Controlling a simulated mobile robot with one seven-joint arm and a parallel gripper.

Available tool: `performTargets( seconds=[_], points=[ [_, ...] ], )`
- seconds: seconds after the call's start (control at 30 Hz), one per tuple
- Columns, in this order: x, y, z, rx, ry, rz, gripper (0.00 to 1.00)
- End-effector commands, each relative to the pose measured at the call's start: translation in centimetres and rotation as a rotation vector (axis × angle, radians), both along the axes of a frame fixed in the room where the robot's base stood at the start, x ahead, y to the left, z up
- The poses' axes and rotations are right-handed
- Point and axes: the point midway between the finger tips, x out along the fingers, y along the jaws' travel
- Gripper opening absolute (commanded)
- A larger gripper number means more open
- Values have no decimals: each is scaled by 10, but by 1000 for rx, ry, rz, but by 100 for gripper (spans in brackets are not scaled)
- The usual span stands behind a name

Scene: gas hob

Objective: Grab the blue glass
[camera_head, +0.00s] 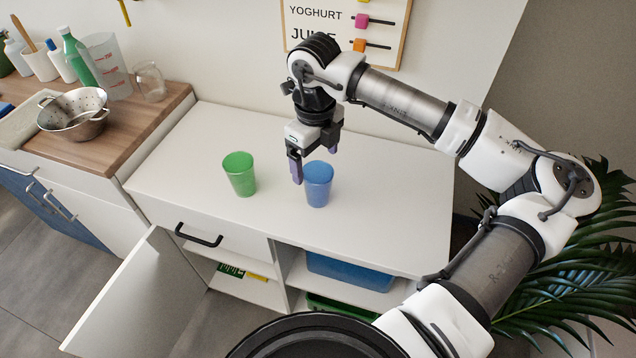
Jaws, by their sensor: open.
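A blue glass (318,186) stands upright on the white cabinet top. A green glass (239,175) stands upright to its left, a short way apart. My gripper (315,166) points down just above and behind the blue glass, with its jaws open. One finger shows to the left of the blue glass, and the other is near its upper right, by the rim. Whether either finger touches the glass cannot be told from this view. Nothing shows between the fingers except possibly the glass's upper edge.
The white cabinet top (400,225) is clear to the right and front. An open cabinet door (135,300) swings out at the lower left. A metal colander (75,115) and bottles stand on the wooden counter at left. A plant (560,265) is at the right.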

Motion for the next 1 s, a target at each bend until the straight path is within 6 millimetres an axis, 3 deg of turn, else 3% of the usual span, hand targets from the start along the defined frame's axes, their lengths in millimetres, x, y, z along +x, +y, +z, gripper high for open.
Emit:
performTargets(
  seconds=[0.17, 0.5, 0.73, 1.0],
  points=[
    [1, -1, -10, 2, 2, -1, 87],
    [5, -3, -53, 3, 2, 1, 87],
    [5, -4, -55, 1, -1, 1, 87],
    [5, -4, -55, 1, -1, 1, 53]
  ],
)
